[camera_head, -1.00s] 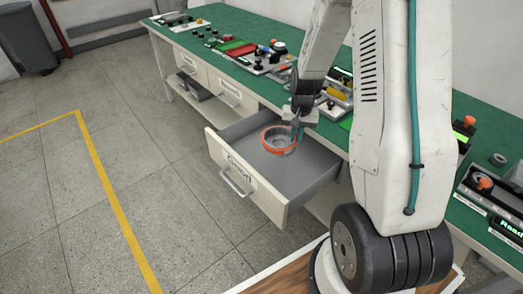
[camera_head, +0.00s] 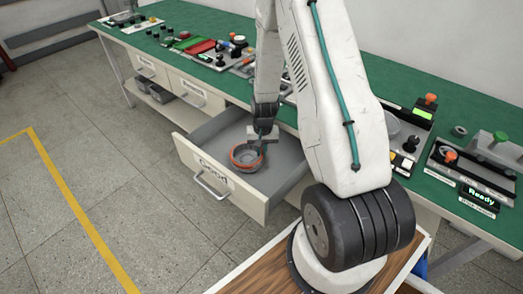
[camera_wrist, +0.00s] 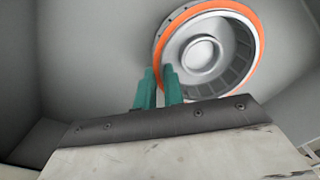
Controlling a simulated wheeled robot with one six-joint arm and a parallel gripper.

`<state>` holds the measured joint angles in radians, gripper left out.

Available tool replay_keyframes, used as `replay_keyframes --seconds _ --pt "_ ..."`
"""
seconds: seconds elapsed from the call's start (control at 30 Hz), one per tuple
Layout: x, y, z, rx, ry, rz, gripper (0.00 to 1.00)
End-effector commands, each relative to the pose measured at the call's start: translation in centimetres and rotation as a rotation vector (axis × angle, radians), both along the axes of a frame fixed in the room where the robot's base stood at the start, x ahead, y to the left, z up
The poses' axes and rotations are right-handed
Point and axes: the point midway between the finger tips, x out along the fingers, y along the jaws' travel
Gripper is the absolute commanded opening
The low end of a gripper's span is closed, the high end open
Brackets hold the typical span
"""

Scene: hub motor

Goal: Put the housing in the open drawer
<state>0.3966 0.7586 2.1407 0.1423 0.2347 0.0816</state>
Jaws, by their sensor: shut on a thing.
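The housing (camera_head: 247,156) is a round grey metal part with an orange rim. In the head view it is within the walls of the open drawer (camera_head: 207,137), which has a "Good" label on its front. My gripper (camera_head: 262,141) reaches down into the drawer at the housing's right edge. In the wrist view the green fingers (camera_wrist: 158,88) are close together on the near rim of the housing (camera_wrist: 205,50). The grey drawer floor is close behind it. I cannot tell whether the housing touches the floor.
The green workbench (camera_head: 380,80) carries several tools and parts. Closed drawers (camera_head: 188,88) and small grey bins (camera_head: 160,93) are left of the open drawer. A "Ready" display device (camera_head: 478,196) stands at the right. The tiled floor in front of the drawer is clear.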

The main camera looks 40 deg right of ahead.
Motion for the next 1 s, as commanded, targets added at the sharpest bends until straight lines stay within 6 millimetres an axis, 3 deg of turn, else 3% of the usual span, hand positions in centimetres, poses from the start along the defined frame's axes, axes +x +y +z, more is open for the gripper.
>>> replay_keyframes --seconds 0.3,0.33,0.4,0.77,1.0 --pt "0.1 0.0 -0.3 -0.001 -0.002 0.000 0.00" --pt "0.0 0.0 -0.3 -0.001 -0.001 0.000 0.15" --pt "0.0 0.0 -0.3 -0.001 -0.001 0.000 0.32" --pt "0.1 0.0 0.2 -0.001 -0.002 0.000 0.32" --pt "0.1 -0.2 4.4 -0.003 -0.005 0.000 0.32"
